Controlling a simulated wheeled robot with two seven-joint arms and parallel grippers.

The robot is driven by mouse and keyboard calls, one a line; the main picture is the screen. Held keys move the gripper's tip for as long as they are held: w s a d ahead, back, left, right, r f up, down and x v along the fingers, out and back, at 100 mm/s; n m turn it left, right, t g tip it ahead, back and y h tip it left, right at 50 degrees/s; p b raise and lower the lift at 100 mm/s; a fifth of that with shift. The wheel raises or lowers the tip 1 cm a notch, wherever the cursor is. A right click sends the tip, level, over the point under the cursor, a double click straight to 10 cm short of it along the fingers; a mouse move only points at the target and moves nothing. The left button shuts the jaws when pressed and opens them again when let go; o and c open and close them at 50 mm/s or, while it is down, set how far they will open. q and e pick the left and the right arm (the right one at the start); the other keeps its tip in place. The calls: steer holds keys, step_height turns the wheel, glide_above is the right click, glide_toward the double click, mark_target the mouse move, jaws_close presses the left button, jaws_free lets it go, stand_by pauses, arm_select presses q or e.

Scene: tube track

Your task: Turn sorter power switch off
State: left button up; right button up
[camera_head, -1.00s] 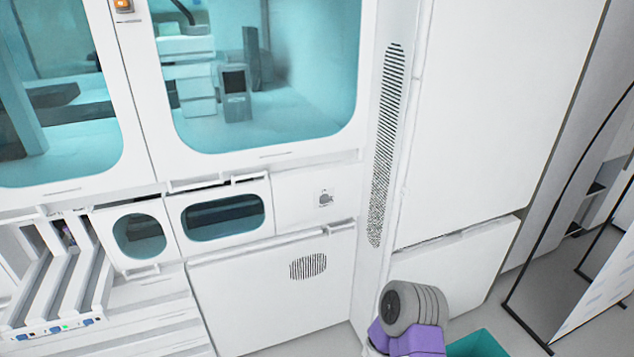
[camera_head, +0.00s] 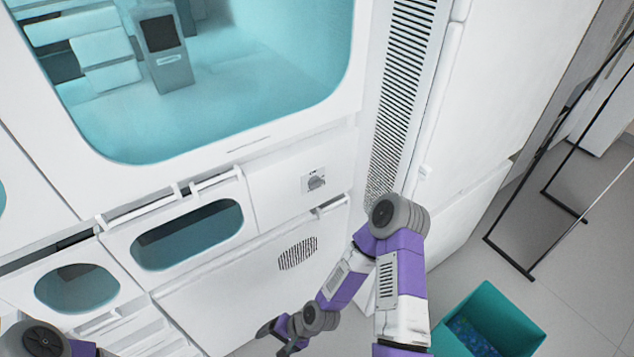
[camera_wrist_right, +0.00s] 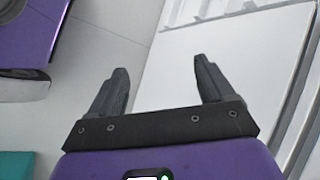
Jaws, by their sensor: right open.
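The sorter power switch (camera_head: 316,182) is a small grey rotary knob on a light plate, set in the white front panel right of the small lower windows. Its exact setting is too small to read. My right gripper (camera_head: 272,338) is below and left of the switch, in front of the lower vented panel, apart from the switch. In the right wrist view its two dark fingers (camera_wrist_right: 161,72) are spread with nothing between them. The switch does not show in that view. Only a piece of my left arm shows at the bottom left; its gripper is out of view.
The white machine (camera_head: 225,285) fills the left and middle, with handles (camera_head: 215,180) jutting above the small windows. A teal bin (camera_head: 490,325) with blue contents stands on the floor at right. A black-framed stand (camera_head: 535,230) is farther right. Floor between them is clear.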

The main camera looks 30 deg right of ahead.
steer(key=w+d+r+m+t+y, duration=0.1)
steer(key=w+d+r+m+t, duration=0.1)
steer(key=w+r+m+t, duration=0.4)
steer(key=m+t+h, duration=0.7)
steer(key=m+t, duration=0.2)
steer(key=m, duration=1.1)
glide_toward(319, 185)
steer(key=w, duration=0.2)
steer(key=shift+n+y, duration=0.3)
steer(key=w, duration=0.7)
steer(key=shift+w+a, duration=0.1)
steer(key=shift+a, duration=0.25)
steer(key=c, duration=1)
steer(key=shift+c, duration=0.2)
